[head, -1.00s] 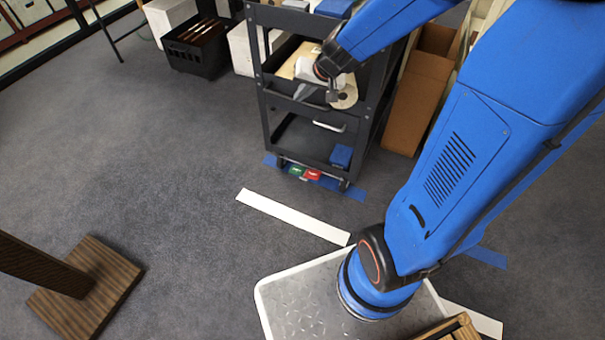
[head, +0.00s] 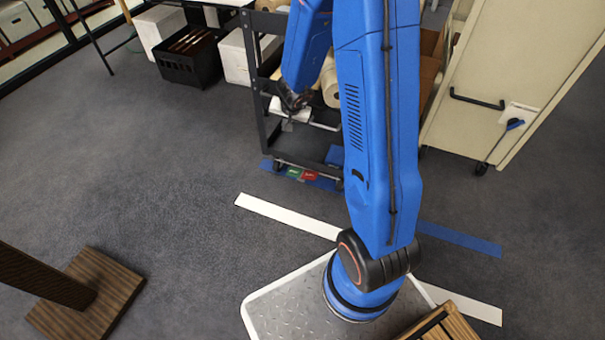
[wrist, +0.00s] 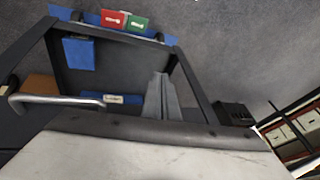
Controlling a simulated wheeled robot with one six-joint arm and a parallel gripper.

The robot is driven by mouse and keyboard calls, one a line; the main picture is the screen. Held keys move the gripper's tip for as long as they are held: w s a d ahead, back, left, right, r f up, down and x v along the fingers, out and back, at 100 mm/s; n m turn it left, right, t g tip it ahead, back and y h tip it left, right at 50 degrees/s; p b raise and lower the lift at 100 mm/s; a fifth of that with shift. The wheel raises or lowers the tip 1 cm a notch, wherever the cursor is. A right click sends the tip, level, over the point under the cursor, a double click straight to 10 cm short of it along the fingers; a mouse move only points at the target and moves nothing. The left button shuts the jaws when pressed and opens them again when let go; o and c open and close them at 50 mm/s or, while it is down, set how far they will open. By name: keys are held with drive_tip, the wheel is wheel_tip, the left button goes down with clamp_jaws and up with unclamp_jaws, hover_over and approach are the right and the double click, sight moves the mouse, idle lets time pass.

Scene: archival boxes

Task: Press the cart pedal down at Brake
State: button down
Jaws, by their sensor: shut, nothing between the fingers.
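The dark cart (head: 262,112) stands ahead, with a red pedal (head: 309,175) and a green pedal (head: 292,172) low at its base. Their lettering is too small to read. The wrist view shows the red pedal (wrist: 114,18) and green pedal (wrist: 138,23) side by side at the top, inverted from the head view. My gripper (head: 288,126) is in front of the cart's shelves, above the pedals and apart from them. Its grey fingers (wrist: 162,90) are together and empty. My arm covers the cart's right side in the head view.
Blue tape lies at the cart's foot, and a white floor strip (head: 285,215) lies nearer. A metal handle (wrist: 55,100) and pale surface (wrist: 150,160) are close to my gripper. A cream cabinet (head: 500,70) stands right.

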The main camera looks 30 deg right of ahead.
drive_tip(key=s+d+f+m+g+h, duration=0.1)
drive_tip(key=s+d+f, duration=0.1)
drive_tip(key=f, duration=0.5)
drive_tip(key=s+d+f+m+g+h, duration=0.1)
drive_tip(key=s+d+f+g, duration=0.1)
drive_tip(key=f, duration=0.5)
drive_tip(key=shift+s+d+g, duration=0.3)
drive_tip(key=shift+d, duration=0.15)
hover_over(311, 175)
drive_tip(key=a, duration=0.2)
drive_tip(key=x, duration=0.3)
drive_tip(key=s+a+x, duration=0.1)
drive_tip(key=x, duration=0.3)
drive_tip(key=a+x, duration=0.1)
drive_tip(key=x, duration=0.2)
drive_tip(key=shift+d+f, duration=0.15)
drive_tip(key=shift+f, duration=0.5)
drive_tip(key=shift+s+d+f, duration=0.1)
drive_tip(key=shift+f, duration=0.5)
drive_tip(key=shift+s+d+f, duration=0.1)
drive_tip(key=shift+f, duration=0.5)
